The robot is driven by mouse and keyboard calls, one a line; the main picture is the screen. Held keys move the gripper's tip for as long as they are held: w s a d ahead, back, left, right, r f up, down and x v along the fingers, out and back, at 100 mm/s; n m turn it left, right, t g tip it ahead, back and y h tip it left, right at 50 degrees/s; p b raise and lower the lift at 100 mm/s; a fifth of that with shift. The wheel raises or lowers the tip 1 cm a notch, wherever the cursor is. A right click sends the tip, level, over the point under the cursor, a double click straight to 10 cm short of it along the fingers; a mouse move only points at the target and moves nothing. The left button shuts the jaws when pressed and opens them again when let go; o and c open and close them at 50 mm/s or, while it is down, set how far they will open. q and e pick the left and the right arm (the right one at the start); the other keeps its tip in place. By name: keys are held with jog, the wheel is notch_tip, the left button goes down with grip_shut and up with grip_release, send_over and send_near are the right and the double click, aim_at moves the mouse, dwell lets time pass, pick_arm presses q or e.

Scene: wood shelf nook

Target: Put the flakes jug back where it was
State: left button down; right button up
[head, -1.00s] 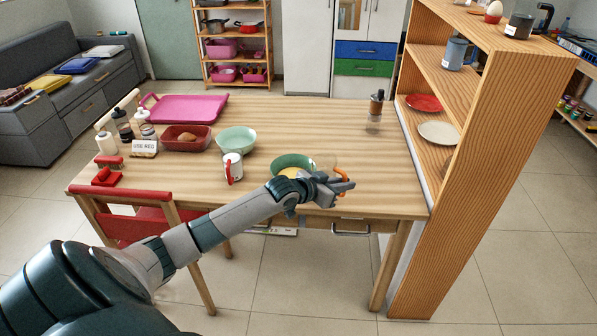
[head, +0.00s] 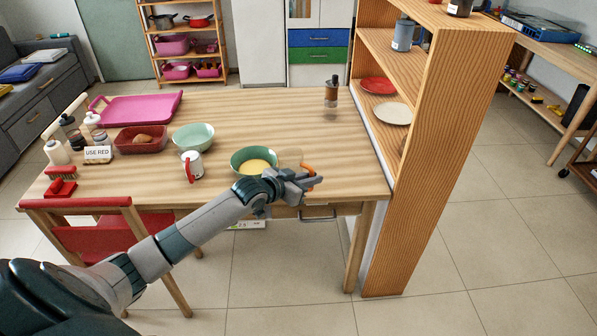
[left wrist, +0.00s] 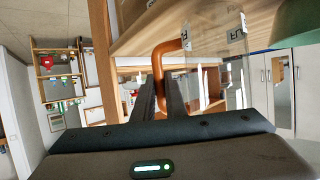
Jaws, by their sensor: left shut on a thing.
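The flakes jug is a clear, see-through jug with an orange handle (head: 309,168). My left gripper (head: 306,181) is shut on that handle, at the table's front edge. In the left wrist view the orange handle (left wrist: 163,62) runs between the two fingers, and the clear jug body (left wrist: 222,62) carries a partly readable label. In the head view the jug body is faint, just right of a green bowl (head: 237,158) with yellow contents. I cannot tell whether the jug touches the table. My right gripper is not in view.
A wooden shelf unit (head: 430,150) stands along the table's right side, with red (head: 378,86) and cream (head: 393,114) plates. A brown-topped bottle (head: 331,92) stands at the table's back right. A mug (head: 192,166) and pale green bowl (head: 193,136) stand left. The table's middle right is clear.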

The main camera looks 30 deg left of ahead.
pick_arm(q)
jog(key=s+d+r, duration=0.2)
jog(key=s+d, duration=0.5)
jog(key=d, duration=0.6)
jog(key=s+d+r+n+y, duration=0.1)
jog(key=s+r+n+y, duration=0.2)
jog(key=s+r, duration=0.4)
jog(key=s, duration=0.3)
jog(key=shift+s+d+y, duration=0.25)
jog(key=shift+s+y, duration=0.05)
jog(key=shift+s, duration=0.1)
jog(key=shift+r, duration=0.1)
